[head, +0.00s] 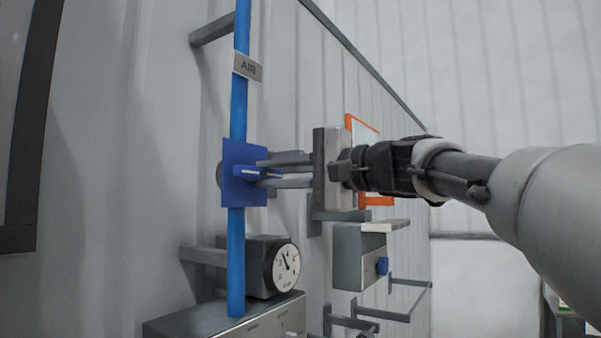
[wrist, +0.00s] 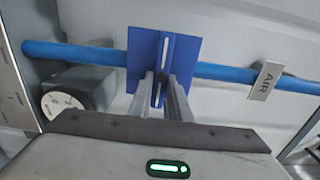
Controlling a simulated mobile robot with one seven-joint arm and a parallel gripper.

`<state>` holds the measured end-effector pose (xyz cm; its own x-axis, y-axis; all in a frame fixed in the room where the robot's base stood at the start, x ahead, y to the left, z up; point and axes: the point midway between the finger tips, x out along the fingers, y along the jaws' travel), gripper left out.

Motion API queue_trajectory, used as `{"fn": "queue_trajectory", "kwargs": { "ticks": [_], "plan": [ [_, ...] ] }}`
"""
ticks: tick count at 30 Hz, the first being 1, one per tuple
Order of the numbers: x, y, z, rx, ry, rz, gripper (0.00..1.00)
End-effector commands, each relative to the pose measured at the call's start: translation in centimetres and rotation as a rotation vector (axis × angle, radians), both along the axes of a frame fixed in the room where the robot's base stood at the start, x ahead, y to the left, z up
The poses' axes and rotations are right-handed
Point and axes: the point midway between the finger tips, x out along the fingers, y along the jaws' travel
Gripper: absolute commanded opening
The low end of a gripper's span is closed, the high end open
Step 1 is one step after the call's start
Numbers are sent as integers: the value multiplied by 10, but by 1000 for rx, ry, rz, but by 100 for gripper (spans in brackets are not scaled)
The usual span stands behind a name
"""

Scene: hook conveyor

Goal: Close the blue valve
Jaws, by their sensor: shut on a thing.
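The blue valve (head: 240,187) sits on a vertical blue pipe (head: 237,262) that carries an "AIR" tag (head: 247,66). It has a square blue plate and a narrow blue handle with a white stripe. In the head view the handle lies about level, across the pipe. In the wrist view the valve (wrist: 186,52) shows with its handle (wrist: 162,70) running up the picture, across the pipe (wrist: 225,73). My gripper (head: 262,171) comes from the right, its two fingers one above the other. In the wrist view its fingers (wrist: 162,88) are on either side of the handle, shut on it.
A round gauge (head: 286,263) on a grey box stands below right of the valve. A grey box with a blue knob (head: 382,265) and an orange-framed panel (head: 375,200) are on the wall farther right. A grey metal box (head: 225,322) is at the pipe's foot.

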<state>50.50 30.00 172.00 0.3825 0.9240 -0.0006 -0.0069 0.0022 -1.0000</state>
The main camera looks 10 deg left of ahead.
Motion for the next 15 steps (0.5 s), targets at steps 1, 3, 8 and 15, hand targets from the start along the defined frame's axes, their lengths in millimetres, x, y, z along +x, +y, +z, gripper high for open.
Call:
{"fn": "queue_trajectory", "kwargs": {
  "ticks": [1,3,8,15],
  "plan": [
    [0,0,0,3,6,-1,0],
    [0,0,-1,4,9,-1,0],
    [0,0,-1,4,10,-1,0],
    [1,0,-1,4,9,-1,32]
  ]
}}
